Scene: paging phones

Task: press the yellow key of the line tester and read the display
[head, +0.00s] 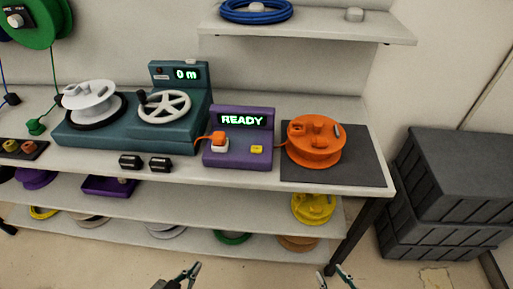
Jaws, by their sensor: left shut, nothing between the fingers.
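The line tester (238,150) is a purple console on the bench, with a display (242,120) that reads READY in green. Its yellow key (257,149) is on the right of its sloped front and looks untouched. An orange and white plug (219,141) sits at its left, with an orange lead. My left gripper (190,272) is shut and empty, low at the bottom edge, in front of the bench and well away from the tester. My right gripper (333,273) is low at the bottom, further right, and looks open and empty; both are partly cut off by the frame.
An orange reel (315,147) stands on a dark mat (354,160) right of the tester. A teal winding machine (98,129) showing 0 m stands left. Dark crates (460,175) stand right of the bench.

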